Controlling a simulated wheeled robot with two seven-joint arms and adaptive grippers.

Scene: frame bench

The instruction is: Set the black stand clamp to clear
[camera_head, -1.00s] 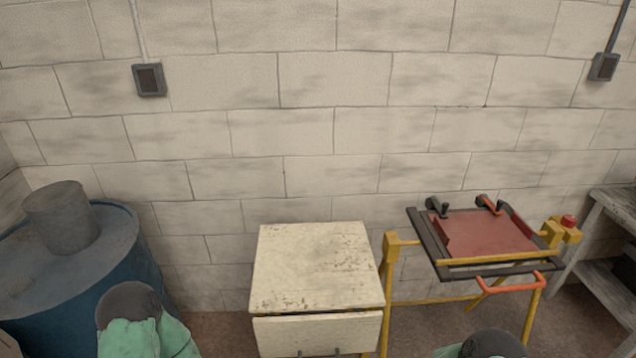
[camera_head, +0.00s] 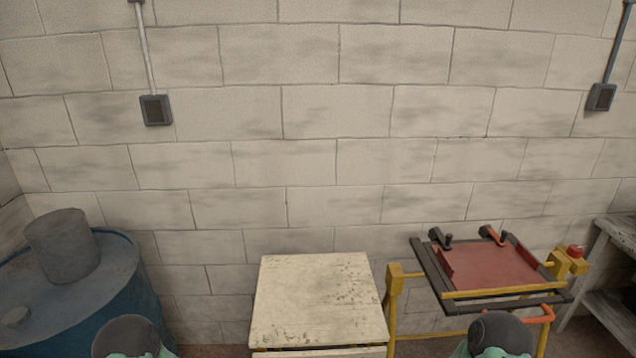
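A yellow stand (camera_head: 393,297) on the right carries a dark frame (camera_head: 431,272) with a red panel (camera_head: 495,268) in it. Two small clamps sit along the frame's far edge. The left one is a black clamp (camera_head: 447,242). The other is a clamp with an orange arm and black knob (camera_head: 493,235). Both are too small to tell exactly how they are set. Neither of my grippers is in view; only dark rounded, green-trimmed links of my arms show at the bottom edge.
A worn cream cabinet (camera_head: 318,300) stands left of the stand. A blue drum (camera_head: 125,305) with a grey can (camera_head: 62,247) on it is at the left. A red button (camera_head: 575,251) and an orange handle (camera_head: 546,313) are on the stand. A grey shelf (camera_head: 618,232) is at the right.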

